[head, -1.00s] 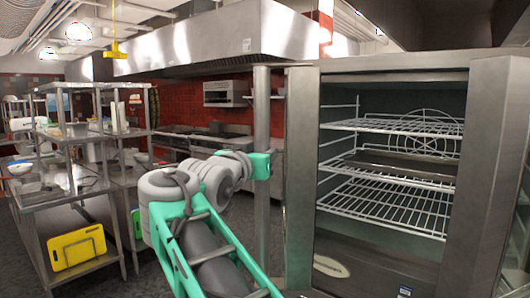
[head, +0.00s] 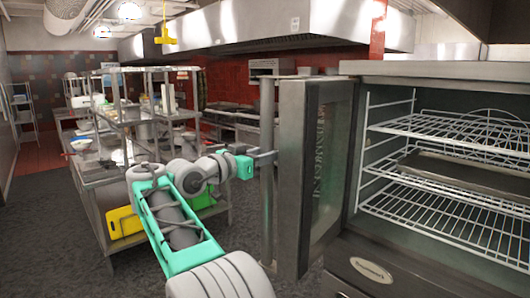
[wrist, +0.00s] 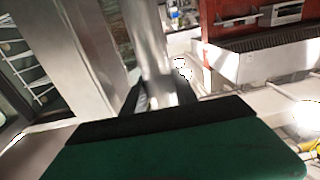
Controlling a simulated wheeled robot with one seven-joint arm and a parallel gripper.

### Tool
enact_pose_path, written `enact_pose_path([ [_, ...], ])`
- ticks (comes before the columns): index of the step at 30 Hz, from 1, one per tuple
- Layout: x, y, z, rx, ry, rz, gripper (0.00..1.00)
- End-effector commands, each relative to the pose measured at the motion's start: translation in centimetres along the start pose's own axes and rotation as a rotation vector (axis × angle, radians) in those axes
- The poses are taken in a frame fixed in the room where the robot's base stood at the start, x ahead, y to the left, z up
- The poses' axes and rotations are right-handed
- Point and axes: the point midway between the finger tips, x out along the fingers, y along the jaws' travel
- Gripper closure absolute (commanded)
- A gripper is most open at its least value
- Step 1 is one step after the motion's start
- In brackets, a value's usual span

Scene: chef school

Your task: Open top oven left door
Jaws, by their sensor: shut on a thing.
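The oven's left door (head: 315,165), a metal frame with a glass panel, stands open at the left of the oven cavity, its inner side facing the racks. Its vertical tubular handle (head: 267,205) is on the door's far side. My gripper (head: 267,157) is shut on this handle at about its upper middle. In the wrist view the shiny handle (wrist: 148,45) runs down between the dark fingers (wrist: 160,98), with the fingertips partly hidden by the green gripper body. The oven interior shows wire racks (head: 440,205).
Left of my arm stands a steel shelf table (head: 95,180) with dishes and a yellow board (head: 124,222) on its side. A counter with a cooking range (head: 235,118) is behind, under a hood (head: 230,28). Grey floor (head: 40,225) is open at the left.

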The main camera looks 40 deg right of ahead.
Motion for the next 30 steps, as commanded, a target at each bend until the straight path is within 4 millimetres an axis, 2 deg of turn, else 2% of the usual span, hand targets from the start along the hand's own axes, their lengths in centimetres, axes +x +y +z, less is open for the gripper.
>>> enact_pose_path([
  [6,0.1,0.19,0.01,0.001,-0.001,0.004,1.0],
  [7,0.1,0.2,0.01,0.001,-0.001,0.004,0.64],
  [14,-0.05,0.04,0.01,0.001,0.0,0.0,0.45],
  [30,-0.81,0.33,0.36,0.005,0.0,-0.05,0.44],
])
